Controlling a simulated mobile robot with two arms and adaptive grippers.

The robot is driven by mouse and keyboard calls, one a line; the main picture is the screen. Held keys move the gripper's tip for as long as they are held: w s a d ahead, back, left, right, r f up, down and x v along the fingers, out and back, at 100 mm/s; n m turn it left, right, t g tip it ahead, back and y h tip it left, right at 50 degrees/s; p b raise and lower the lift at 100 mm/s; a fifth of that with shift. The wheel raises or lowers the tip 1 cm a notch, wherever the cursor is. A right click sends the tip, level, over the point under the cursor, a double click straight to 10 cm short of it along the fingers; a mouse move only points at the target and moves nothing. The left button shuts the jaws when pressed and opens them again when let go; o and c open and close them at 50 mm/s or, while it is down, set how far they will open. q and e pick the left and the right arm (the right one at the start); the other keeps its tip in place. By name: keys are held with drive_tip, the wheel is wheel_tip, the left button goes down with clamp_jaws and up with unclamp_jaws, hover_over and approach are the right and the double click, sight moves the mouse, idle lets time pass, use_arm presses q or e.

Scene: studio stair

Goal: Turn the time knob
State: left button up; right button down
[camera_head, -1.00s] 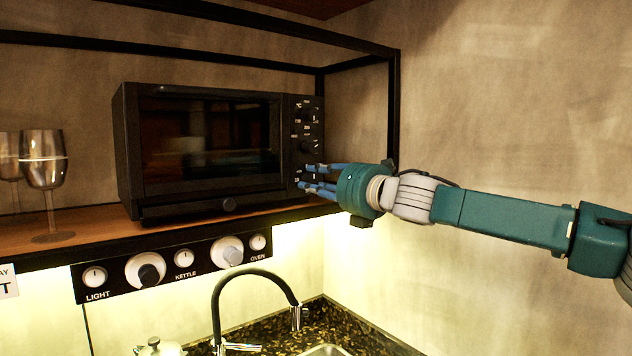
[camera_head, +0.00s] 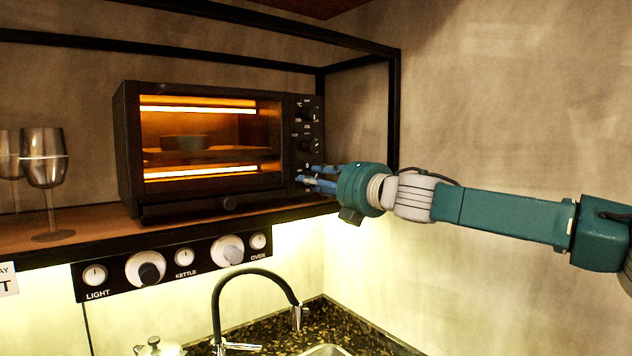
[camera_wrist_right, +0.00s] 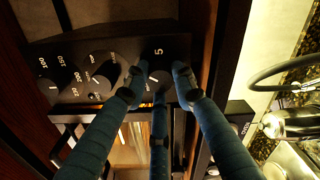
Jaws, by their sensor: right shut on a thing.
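The black toaster oven (camera_head: 128,150) stands on the wooden shelf, its inside lit orange with glowing bars. On the oven's right panel are several dark knobs in a column. My right gripper (camera_head: 318,180) is at the lowest one, the time knob. In the right wrist view, the blue fingers of my right gripper (camera_wrist_right: 160,88) are shut around the time knob (camera_wrist_right: 157,80), which their tips partly hide. Two other knobs (camera_wrist_right: 103,80) sit beside it on the panel. My left gripper is not in view.
A black switch panel (camera_head: 115,285) with dials runs below the shelf (camera_head: 85,232). Wine glasses (camera_head: 44,165) stand at the left. A black tap (camera_head: 216,300) and sink are below. A black frame post (camera_head: 394,120) rises behind my right gripper.

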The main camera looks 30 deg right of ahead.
drive_tip(key=m, duration=1.1)
drive_tip(key=shift+b, duration=0.3)
drive_tip(key=shift+m, duration=0.5)
drive_tip(key=shift+f, duration=0.1)
drive_tip(key=c, duration=1.4)
unclamp_jaws()
drive_tip(key=shift+d, duration=0.1)
drive_tip(key=shift+s, duration=0.1)
drive_tip(key=s, duration=1.1)
drive_tip(key=shift+s+d, duration=0.4)
drive_tip(key=shift+d, duration=0.05)
